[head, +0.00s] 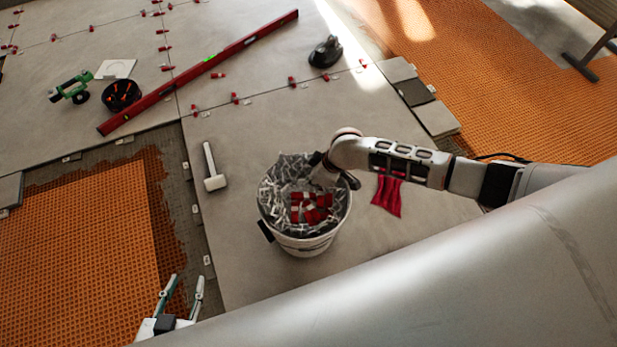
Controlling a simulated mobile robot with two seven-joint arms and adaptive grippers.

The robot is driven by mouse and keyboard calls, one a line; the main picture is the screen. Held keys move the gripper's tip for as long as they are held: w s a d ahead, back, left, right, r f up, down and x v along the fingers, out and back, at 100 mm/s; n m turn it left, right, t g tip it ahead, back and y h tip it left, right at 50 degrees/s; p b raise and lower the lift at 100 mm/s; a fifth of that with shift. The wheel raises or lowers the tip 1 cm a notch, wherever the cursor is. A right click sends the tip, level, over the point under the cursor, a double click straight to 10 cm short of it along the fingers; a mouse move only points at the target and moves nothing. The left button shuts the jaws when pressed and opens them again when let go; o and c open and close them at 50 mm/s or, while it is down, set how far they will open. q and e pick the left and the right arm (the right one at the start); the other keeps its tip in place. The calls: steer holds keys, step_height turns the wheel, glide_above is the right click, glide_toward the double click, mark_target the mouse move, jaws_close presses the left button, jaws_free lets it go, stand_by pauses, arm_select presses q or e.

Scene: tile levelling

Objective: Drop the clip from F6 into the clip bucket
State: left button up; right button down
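The white clip bucket (306,246) stands on the grey tiles in the middle of the head view. It holds many pale clips and a heap of red and white pieces (311,207). My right arm reaches in from the right, and my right gripper (334,177) is over the bucket's upper right rim, seen from above. Its fingertips are mostly hidden, so I cannot tell whether it holds a clip. I cannot single out the clip from F6. My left gripper (186,281) is at the bottom left with its two fingers apart, empty.
A white mallet (213,168) lies left of the bucket and a red cloth (388,194) right of it. A long red level (200,72), a black tub (121,95), a green tool (71,88) and a dark tool (325,52) lie on the tiles behind. Red wedges line the joints.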

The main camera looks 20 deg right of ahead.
steer(key=f, duration=0.1)
steer(key=f+b, duration=0.2)
steer(key=f, duration=0.1)
steer(key=shift+s, duration=0.3)
steer(key=shift+w+f+b, duration=0.15)
steer(key=shift+f+b, duration=0.15)
steer(key=shift+w, duration=0.1)
steer(key=c, duration=2.3)
jaws_free()
steer(key=shift+r, duration=0.1)
arm_select(q)
steer(key=shift+w+d, duration=0.4)
steer(key=shift+d, duration=0.15)
arm_select(e)
steer(key=shift+o, duration=0.6)
steer(key=v, duration=1.2)
steer(key=shift+w+a, duration=0.1)
